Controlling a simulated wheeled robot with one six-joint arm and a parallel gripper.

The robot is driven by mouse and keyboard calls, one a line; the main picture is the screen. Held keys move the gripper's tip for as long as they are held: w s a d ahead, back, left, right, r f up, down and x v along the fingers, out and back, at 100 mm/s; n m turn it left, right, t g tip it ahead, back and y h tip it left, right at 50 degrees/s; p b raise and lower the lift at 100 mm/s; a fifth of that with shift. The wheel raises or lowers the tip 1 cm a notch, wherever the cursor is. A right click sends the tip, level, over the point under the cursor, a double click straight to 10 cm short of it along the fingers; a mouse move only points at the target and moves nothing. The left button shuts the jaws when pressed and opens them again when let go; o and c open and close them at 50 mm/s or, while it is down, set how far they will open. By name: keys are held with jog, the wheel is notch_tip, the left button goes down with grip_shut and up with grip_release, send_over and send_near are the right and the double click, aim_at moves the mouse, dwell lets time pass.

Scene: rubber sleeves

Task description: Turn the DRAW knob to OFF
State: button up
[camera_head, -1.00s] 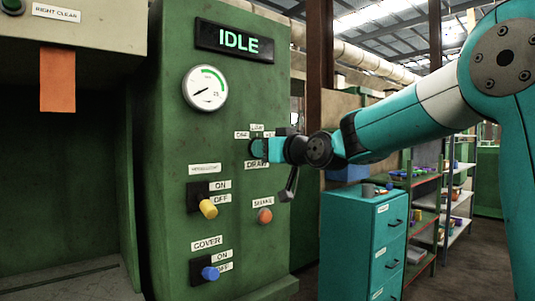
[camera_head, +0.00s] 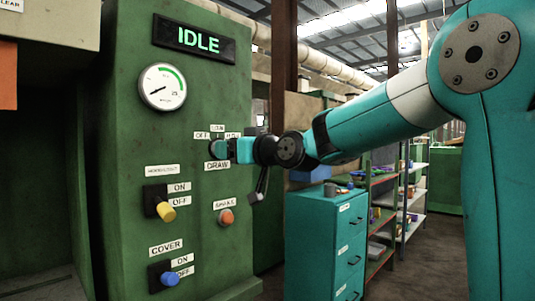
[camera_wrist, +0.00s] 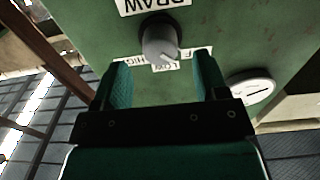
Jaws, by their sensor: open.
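The DRAW knob (camera_wrist: 160,40) is a grey round knob on the green panel, seen upside down in the wrist view. Its ridge appears to point towards the LOW label (camera_wrist: 166,66), though the exact angle is hard to tell. The HIGH label (camera_wrist: 124,62) is to its left, and the OFF label (camera_wrist: 188,54), partly covered by a finger, is to its right. My gripper (camera_wrist: 160,62) is open and empty, its green fingers on either side of the knob's line and apparently short of it. In the head view my gripper (camera_head: 229,150) mostly hides the knob above the DRAW label (camera_head: 217,165).
The panel also bears a yellow knob (camera_head: 165,211), a blue knob (camera_head: 170,278), an orange button (camera_head: 226,216), a gauge (camera_head: 162,86) and a display (camera_head: 196,39) reading IDLE. A teal drawer cabinet (camera_head: 325,245) stands to the right, with shelves behind.

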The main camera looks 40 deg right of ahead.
jog(key=p+v, duration=0.4)
jog(key=v, duration=1)
jog(key=shift+s, duration=0.3)
jog(key=s+a+f+n+g+y+p, duration=0.1)
jog(key=s+a+f+g+y+p, duration=0.2)
jog(key=a, duration=0.4)
jog(key=s+a+f+n+g+y+p, duration=0.1)
jog(key=a+f+n+g+p, duration=0.15)
jog(key=a+g, duration=0.4)
jog(key=s+a+f+g+h+p, duration=0.1)
jog(key=s+a+f+g+p, duration=0.1)
jog(key=s, duration=0.5)
jog(key=s+a+f+g+h+p, duration=0.1)
jog(key=s+a+f+g+h, duration=0.1)
jog(key=s+g, duration=0.4)
notch_tip(320, 180, down, 3)
jog(key=shift+s+a+r+n+h+p, duration=0.1)
jog(key=shift+s+a+n+h+p, duration=0.3)
jog(key=shift+s+a, duration=0.35)
